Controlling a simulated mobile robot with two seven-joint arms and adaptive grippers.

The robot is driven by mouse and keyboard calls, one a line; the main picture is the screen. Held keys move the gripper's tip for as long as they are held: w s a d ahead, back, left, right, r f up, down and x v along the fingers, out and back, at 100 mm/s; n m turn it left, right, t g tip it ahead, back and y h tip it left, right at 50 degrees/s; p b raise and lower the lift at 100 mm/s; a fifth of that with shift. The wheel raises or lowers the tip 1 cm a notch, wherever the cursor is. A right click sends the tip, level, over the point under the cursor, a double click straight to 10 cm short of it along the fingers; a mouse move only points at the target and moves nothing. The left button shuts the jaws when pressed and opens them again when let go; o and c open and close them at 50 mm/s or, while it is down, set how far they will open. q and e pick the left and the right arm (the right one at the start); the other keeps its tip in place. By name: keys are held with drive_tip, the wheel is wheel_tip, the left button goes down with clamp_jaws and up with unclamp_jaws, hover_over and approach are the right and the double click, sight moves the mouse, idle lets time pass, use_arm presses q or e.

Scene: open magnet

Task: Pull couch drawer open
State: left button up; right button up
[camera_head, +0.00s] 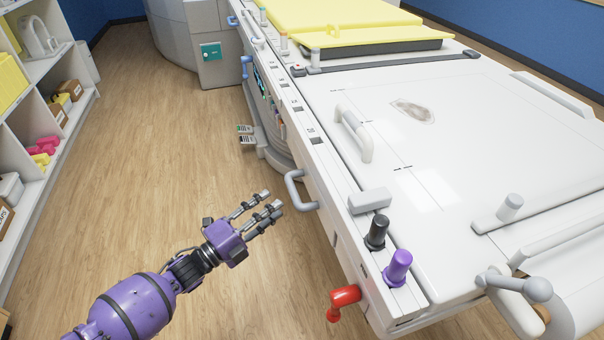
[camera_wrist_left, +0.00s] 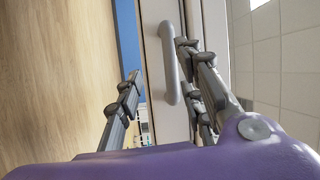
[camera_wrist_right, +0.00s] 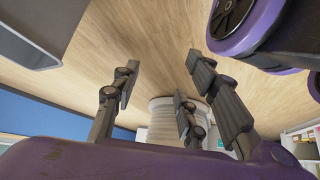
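The white couch (camera_head: 450,150) runs along the right side of the head view. A grey loop handle (camera_head: 295,190) sticks out from its side, level with the left gripper. My left gripper (camera_head: 268,206) is open and empty, just left of the handle and apart from it in the head view. In the left wrist view the grey handle (camera_wrist_left: 169,62) stands upright in the picture, between the spread fingers of the left gripper (camera_wrist_left: 160,85). My right gripper (camera_wrist_right: 165,85) is open and empty in the right wrist view, over wood floor; the head view does not show it.
A red handle (camera_head: 343,300) sticks out lower on the couch side. Black (camera_head: 377,232) and purple (camera_head: 398,268) knobs stand on the couch edge. Foot pedals (camera_head: 247,136) lie beyond. White shelves (camera_head: 40,110) line the left; the floor (camera_head: 160,160) between is clear.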

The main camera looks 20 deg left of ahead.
sight(294, 193)
use_arm(q)
drive_tip(key=shift+m+h, duration=0.3)
drive_tip(key=shift+m, duration=0.4)
drive_tip(key=w+d, duration=0.1)
drive_tip(key=w+d+r, duration=0.1)
drive_tip(key=w+d, duration=0.1)
drive_tip(key=w+d+r, duration=0.1)
drive_tip(key=shift+w+d+r, duration=0.15)
drive_tip(key=shift+w+r, duration=0.05)
drive_tip(key=shift+w, duration=0.1)
drive_tip(key=shift+w+d+r, duration=0.1)
drive_tip(key=shift+w+d, duration=0.15)
drive_tip(key=shift+w, duration=0.2)
use_arm(e)
drive_tip(key=shift+s+d, duration=0.1)
drive_tip(key=shift+s, duration=0.2)
use_arm(q)
clamp_jaws()
use_arm(e)
drive_tip(key=shift+s+f, duration=0.15)
drive_tip(key=shift+s, duration=0.05)
